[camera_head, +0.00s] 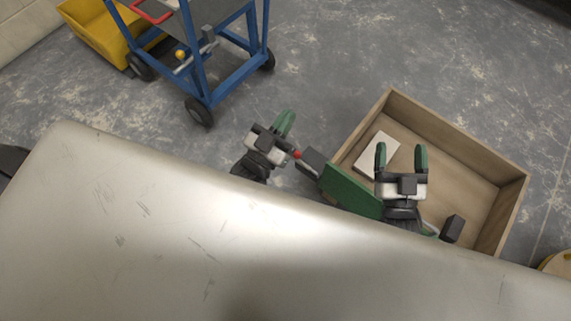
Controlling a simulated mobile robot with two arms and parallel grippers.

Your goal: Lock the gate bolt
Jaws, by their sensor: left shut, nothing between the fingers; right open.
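A green panel (350,192), which looks like the gate, stands beyond the edge of the pale surface, partly hidden behind my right gripper. A dark block (313,162) is at its left end, with a small red knob (297,154) beside it, likely the bolt's handle. Another dark block (452,228) shows at the right end. My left gripper (287,119) is shut and empty, just left of and above the red knob; I cannot tell whether they touch. My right gripper (401,147) is open, its fingers pointing away over the crate. The bolt's bar and its position are not clear.
A wooden crate (487,168) on the grey floor holds a white slab (377,153). A blue wheeled cart (240,75) and a yellow tub (97,31) stand at upper left. A pale scratched surface (150,230) fills the foreground. Upper-right floor is clear.

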